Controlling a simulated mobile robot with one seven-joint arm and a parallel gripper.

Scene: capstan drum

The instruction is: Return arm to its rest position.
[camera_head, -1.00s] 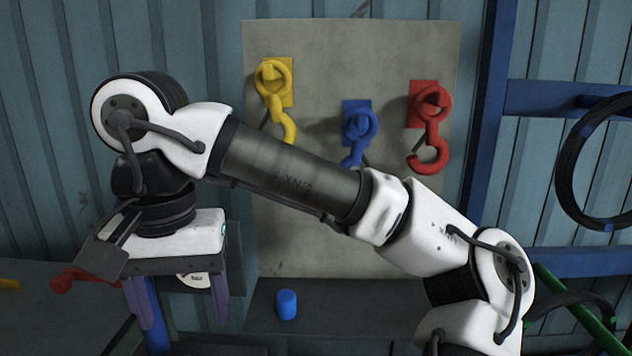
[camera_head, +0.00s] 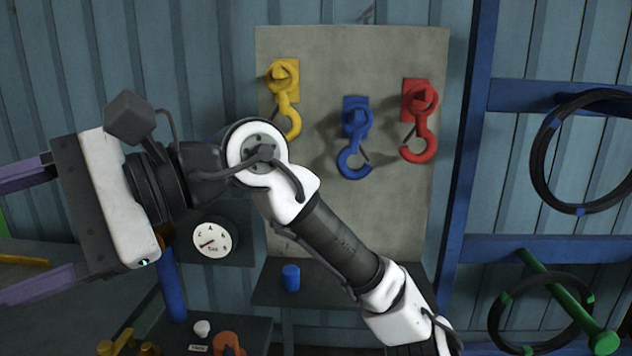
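My arm crosses the view from the lower right up to a wrist joint near the middle left. My gripper (camera_head: 22,230) extends to the left edge, its two purple fingers pointing left and set wide apart. It is open, and I see nothing held in the visible gap. The fingertips run up to or past the picture's edge, so their very ends are not clear.
Yellow (camera_head: 285,98), blue (camera_head: 355,135) and red (camera_head: 420,120) hooks hang on a grey panel (camera_head: 300,190). A blue cylinder (camera_head: 291,277) stands on a shelf. Black hose coils (camera_head: 545,145) hang right.

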